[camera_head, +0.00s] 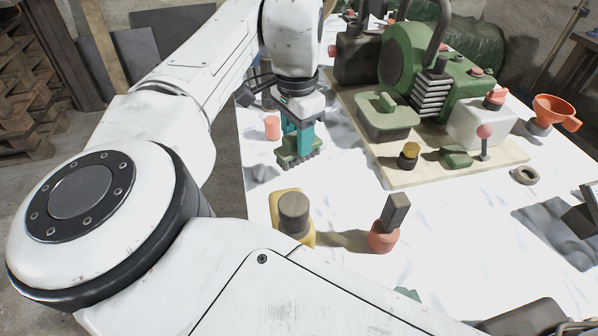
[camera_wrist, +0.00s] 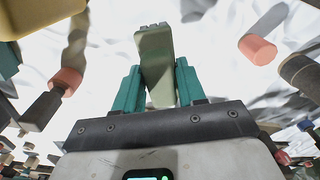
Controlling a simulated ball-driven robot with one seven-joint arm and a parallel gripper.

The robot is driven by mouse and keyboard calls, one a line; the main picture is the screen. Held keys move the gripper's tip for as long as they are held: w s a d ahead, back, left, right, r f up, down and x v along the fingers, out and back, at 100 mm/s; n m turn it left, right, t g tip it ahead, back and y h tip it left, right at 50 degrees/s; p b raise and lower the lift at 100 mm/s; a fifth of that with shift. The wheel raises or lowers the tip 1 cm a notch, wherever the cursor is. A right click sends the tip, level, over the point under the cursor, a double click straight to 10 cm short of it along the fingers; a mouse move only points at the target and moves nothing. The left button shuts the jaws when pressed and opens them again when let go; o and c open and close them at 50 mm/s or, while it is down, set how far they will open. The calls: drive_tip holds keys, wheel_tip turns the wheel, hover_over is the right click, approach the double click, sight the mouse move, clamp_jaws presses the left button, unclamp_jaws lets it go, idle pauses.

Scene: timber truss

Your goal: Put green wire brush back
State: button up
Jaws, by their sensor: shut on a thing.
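My gripper (camera_head: 298,137) is shut on the green wire brush (camera_head: 299,156) and holds it above the white-covered table (camera_head: 345,158). In the head view the brush hangs below the teal fingers, with dark bristle tufts along its lower edge. In the wrist view the brush (camera_wrist: 156,62) stands out between the two teal fingers (camera_wrist: 156,82). Whether the brush touches the cloth is hard to tell, but it seems held above it.
A pinkish cylinder (camera_head: 272,127) stands left of the gripper. A yellow-based object (camera_head: 293,213) and a red-based one (camera_head: 384,232) stand nearer. A wooden board (camera_head: 430,174) bears a green machine (camera_head: 440,75). An orange funnel (camera_head: 553,110) stands at right. Cloth between brush and board is clear.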

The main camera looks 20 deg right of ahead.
drive_tip(key=shift+f, duration=3.95)
drive_tip(key=o, duration=1)
wheel_tip(320, 180, up, 12)
drive_tip(key=shift+s+a+r, duration=0.1)
drive_tip(key=shift+s, duration=0.05)
